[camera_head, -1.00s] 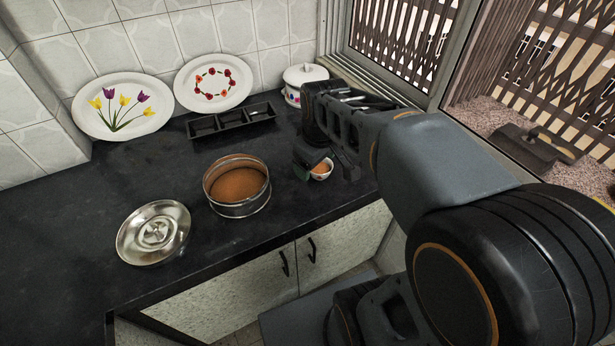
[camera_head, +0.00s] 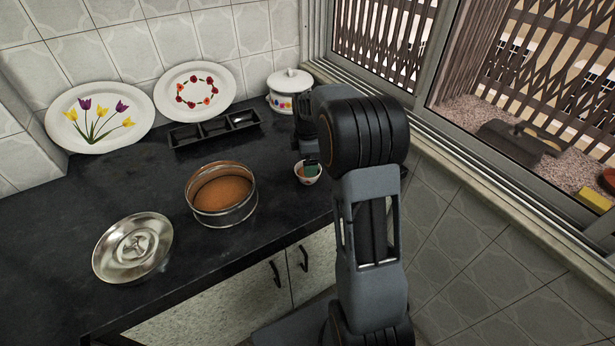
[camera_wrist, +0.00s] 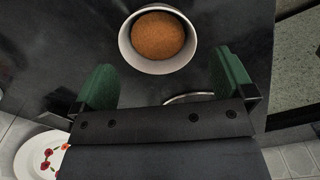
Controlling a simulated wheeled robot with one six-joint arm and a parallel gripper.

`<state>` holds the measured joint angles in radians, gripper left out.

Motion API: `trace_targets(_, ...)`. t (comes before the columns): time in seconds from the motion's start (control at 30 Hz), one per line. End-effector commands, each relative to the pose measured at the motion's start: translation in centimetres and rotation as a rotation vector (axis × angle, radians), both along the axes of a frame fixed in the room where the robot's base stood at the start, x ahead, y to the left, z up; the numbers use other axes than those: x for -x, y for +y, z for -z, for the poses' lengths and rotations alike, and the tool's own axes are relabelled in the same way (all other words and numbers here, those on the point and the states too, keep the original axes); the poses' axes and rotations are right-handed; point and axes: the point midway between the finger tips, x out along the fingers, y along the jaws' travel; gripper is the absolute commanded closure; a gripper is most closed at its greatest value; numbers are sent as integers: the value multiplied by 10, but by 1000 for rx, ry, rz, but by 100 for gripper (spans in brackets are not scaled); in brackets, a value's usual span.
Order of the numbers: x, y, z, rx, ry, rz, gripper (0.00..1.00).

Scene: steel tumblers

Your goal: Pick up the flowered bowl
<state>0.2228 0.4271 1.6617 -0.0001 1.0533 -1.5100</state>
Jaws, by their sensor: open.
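The flowered bowl (camera_head: 306,179) is small and white with orange-brown contents. It stands upright on the dark counter near its front edge, right of the steel sieve. In the wrist view the bowl (camera_wrist: 126,45) shows from above, just beyond the fingertips and roughly centred between them. My gripper (camera_wrist: 165,75) is open, with its two green finger pads apart and nothing between them. In the head view my gripper (camera_head: 311,168) is mostly hidden by my arm; a green pad overlaps the bowl's rim. Contact cannot be told.
A steel sieve (camera_head: 224,217) with brown contents and a steel lid (camera_head: 133,248) stand to the left. Behind are a black divided tray (camera_head: 214,128), a lidded white pot (camera_head: 285,101) and two flowered plates (camera_head: 196,90) against the wall. A window ledge bounds the right.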

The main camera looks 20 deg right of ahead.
Motion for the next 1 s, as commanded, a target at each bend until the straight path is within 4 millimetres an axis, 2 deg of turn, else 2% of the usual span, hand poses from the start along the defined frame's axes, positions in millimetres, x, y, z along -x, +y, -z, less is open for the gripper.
trace_targets(0.27,0,0,18,-1,2,1,0)
trace_targets(0.63,-2,-2,61,0,1,2,0)
trace_targets(0.97,-2,-2,66,0,0,2,0)
trace_targets(1.0,-2,-2,66,0,0,2,3)
